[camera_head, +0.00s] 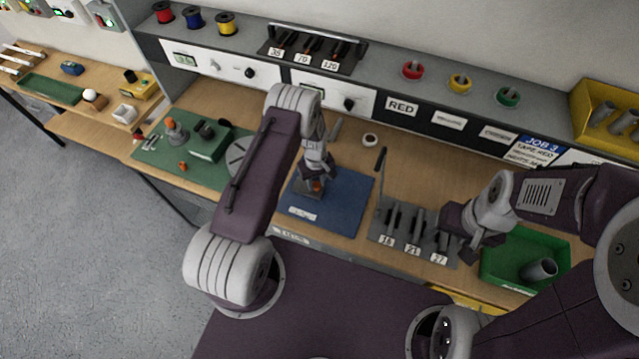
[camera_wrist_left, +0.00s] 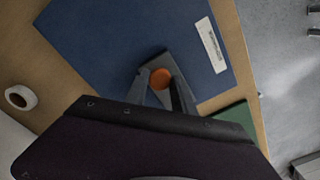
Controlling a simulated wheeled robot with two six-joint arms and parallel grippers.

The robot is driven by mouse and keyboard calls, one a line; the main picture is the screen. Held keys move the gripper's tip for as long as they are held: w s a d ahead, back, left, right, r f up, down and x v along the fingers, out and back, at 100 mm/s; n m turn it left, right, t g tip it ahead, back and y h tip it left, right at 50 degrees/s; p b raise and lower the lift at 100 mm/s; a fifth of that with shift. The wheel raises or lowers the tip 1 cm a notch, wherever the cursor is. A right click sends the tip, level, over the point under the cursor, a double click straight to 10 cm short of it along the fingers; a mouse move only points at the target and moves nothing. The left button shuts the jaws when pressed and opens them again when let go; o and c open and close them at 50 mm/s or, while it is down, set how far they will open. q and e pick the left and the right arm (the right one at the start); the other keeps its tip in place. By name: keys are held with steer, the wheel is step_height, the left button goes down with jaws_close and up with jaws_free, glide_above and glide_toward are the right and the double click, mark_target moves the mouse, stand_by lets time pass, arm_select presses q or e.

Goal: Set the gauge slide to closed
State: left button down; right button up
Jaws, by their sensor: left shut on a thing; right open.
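My left gripper (camera_head: 314,184) is over the blue mat (camera_head: 345,205), pointing down. In the left wrist view its two grey fingers (camera_wrist_left: 160,88) are shut on a round orange knob (camera_wrist_left: 160,77). The knob also shows as a small orange spot in the head view (camera_head: 318,186). The gripper hides most of what is under the knob, so I cannot tell the slide's position. My right gripper (camera_head: 458,240) is open and empty by the right end of a grey rack with labelled slots (camera_head: 408,247).
A white ring (camera_head: 370,140) lies behind the blue mat. A green tray (camera_head: 500,262) holding a grey cylinder (camera_head: 540,270) is at the right. A green mat (camera_head: 150,152) with small parts is at the left. A thin upright post (camera_head: 380,170) stands between mat and rack.

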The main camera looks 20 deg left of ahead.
arm_select(q)
steer(key=c, duration=1.1)
jaws_free()
steer(key=shift+w+a+r, duration=0.1)
steer(key=shift+a, duration=0.1)
steer(key=shift+o, duration=0.2)
steer(key=shift+a, duration=0.15)
arm_select(e)
steer(key=shift+a+r, duration=0.1)
steer(key=shift+a, duration=0.25)
arm_select(q)
steer(key=shift+r, duration=0.35)
step_height(320, 180, up, 7)
steer(key=b, duration=0.3)
steer(key=shift+r, duration=0.65)
arm_select(e)
step_height(320, 180, down, 3)
steer(key=shift+d+f, duration=0.1)
steer(key=shift+d, duration=0.05)
